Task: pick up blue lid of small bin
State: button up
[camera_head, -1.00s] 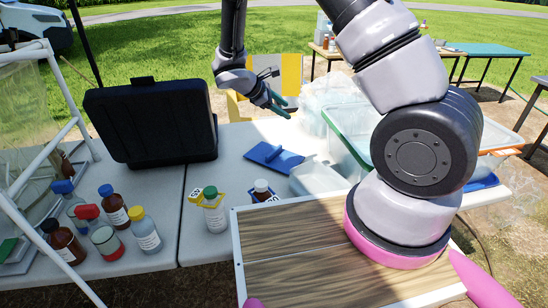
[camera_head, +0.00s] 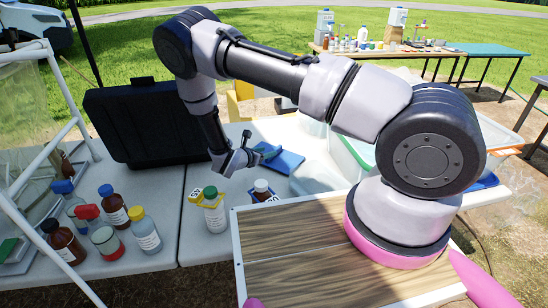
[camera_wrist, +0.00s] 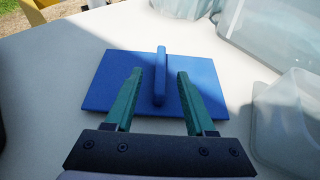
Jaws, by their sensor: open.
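The blue lid (camera_head: 285,160) lies flat on the white folding table, with a raised bar handle on top. In the wrist view the lid (camera_wrist: 100,83) is ahead of my gripper, and its handle (camera_wrist: 160,75) stands upright in the picture. My gripper (camera_head: 262,152) is at the lid's left side in the head view. Its two green fingers (camera_wrist: 160,75) are open and empty, one on each side of the handle's line. I cannot tell whether the fingertips touch the lid. A clear small bin (camera_wrist: 288,118) stands to the right of the lid, partly cut off in the wrist view.
Several bottles stand on the table, including a green-capped one (camera_head: 214,212) and a brown one (camera_head: 262,190) near my arm. A black case (camera_head: 140,120) stands at the back left. A larger clear bin (camera_wrist: 275,30) is beyond the lid to the right.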

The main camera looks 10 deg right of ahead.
aim_at(275, 149)
jog(key=x, duration=0.7)
jog(key=shift+d+f, duration=0.15)
jog(key=shift+f, duration=0.25)
grip_shut()
